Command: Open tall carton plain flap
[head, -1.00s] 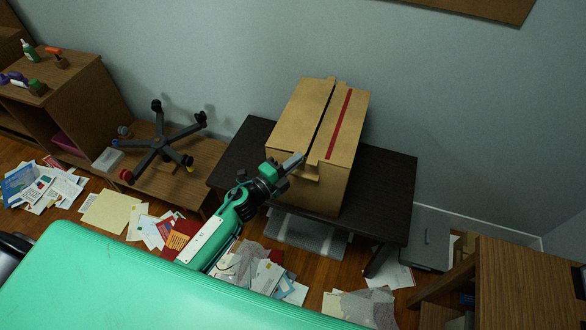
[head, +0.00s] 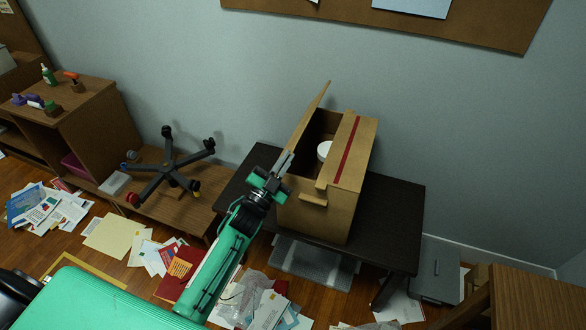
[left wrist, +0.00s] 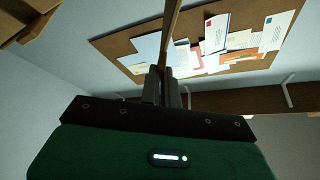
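The tall carton (head: 316,219) stands on a dark table against the wall. Its plain flap (head: 312,112) is swung up and stands steeply on the left side. The red-striped flap (head: 352,150) lies flat over the right half. The gap shows the dark inside and a white round thing (head: 323,150). My left gripper (head: 284,163) is at the near end of the plain flap. In the left wrist view the flap (left wrist: 172,35) shows edge-on, running down between the close-set fingers (left wrist: 161,86), which appear shut on it. My right gripper is not in view.
The dark table (head: 392,215) has bare room right of the carton. An upturned chair base (head: 168,165) lies on a low wooden surface to the left. Papers (head: 115,235) litter the floor. A pinboard (head: 470,22) hangs on the wall above.

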